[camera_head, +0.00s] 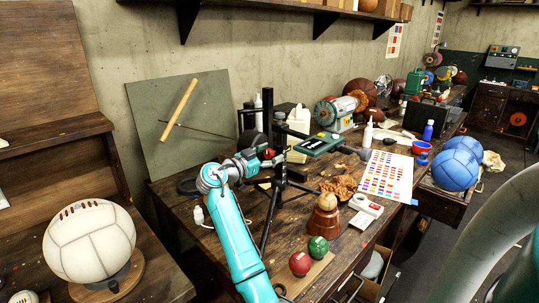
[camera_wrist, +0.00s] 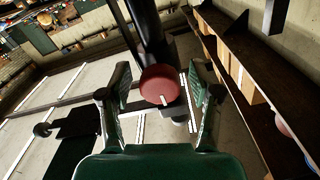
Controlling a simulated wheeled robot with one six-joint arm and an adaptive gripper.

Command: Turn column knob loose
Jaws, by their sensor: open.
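The column knob (camera_wrist: 160,85) is a round dark red knob with a pale mark on its face, on a black column (camera_wrist: 145,30) in the wrist view. In the head view the knob (camera_head: 269,154) is a small red spot on the black tripod-like stand (camera_head: 268,205) on the workbench. My gripper (camera_wrist: 162,92) is open, with one finger on each side of the knob. A gap shows between each finger and the knob. In the head view my gripper (camera_head: 262,160) is at the stand's column, partly hidden by my own wrist.
The workbench (camera_head: 325,265) holds a red ball (camera_head: 300,263), a green ball (camera_head: 318,246), a brown stand with a small ball (camera_head: 325,218), a colour chart (camera_head: 385,175) and a grinder-like machine (camera_head: 336,113). A green board (camera_head: 150,125) leans behind my arm at the left.

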